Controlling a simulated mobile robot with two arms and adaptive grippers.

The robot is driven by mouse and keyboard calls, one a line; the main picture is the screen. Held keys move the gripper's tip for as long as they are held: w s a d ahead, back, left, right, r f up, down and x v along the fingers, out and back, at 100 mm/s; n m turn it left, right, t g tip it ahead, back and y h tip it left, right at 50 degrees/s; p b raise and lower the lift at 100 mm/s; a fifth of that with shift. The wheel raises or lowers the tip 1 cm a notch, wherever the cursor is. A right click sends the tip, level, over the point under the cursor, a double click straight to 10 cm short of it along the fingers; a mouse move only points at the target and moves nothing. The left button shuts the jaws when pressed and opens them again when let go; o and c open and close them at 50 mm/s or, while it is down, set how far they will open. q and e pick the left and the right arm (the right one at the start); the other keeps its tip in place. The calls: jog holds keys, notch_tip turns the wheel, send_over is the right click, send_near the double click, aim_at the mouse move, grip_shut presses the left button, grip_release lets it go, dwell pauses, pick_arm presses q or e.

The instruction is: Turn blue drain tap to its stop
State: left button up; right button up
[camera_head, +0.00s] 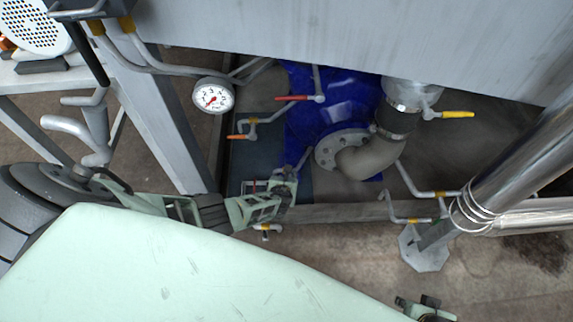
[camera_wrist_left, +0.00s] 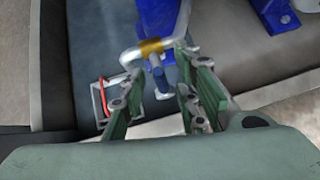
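The drain tap shows in the left wrist view as a silver pipe with a brass collar and a short blue handle (camera_wrist_left: 158,77). In the head view a silver pipe end with a brass collar (camera_head: 266,228) shows just below my left gripper; its blue handle is hidden there. My left gripper (camera_head: 284,182) is beside the tap. In the left wrist view my left gripper's fingers (camera_wrist_left: 160,82) are apart, with the blue handle between them and no clear contact. A piece of my right gripper (camera_head: 427,308) shows at the bottom edge; its fingers are too unclear to judge.
A blue tank (camera_head: 335,110) with a grey elbow pipe (camera_head: 370,157) stands behind the tap. Red (camera_head: 292,98), orange (camera_head: 238,137) and yellow (camera_head: 457,114) valve levers and a pressure gauge (camera_head: 213,96) are nearby. A grey frame beam (camera_head: 345,212) runs beside the tap.

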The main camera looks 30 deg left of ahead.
pick_arm(q)
jog(key=shift+d+r, duration=0.15)
jog(key=shift+s+d, duration=0.1)
jog(key=v, duration=1.1)
jog(key=shift+s+r, duration=0.2)
jog(key=shift+r, duration=0.05)
dwell(0.6)
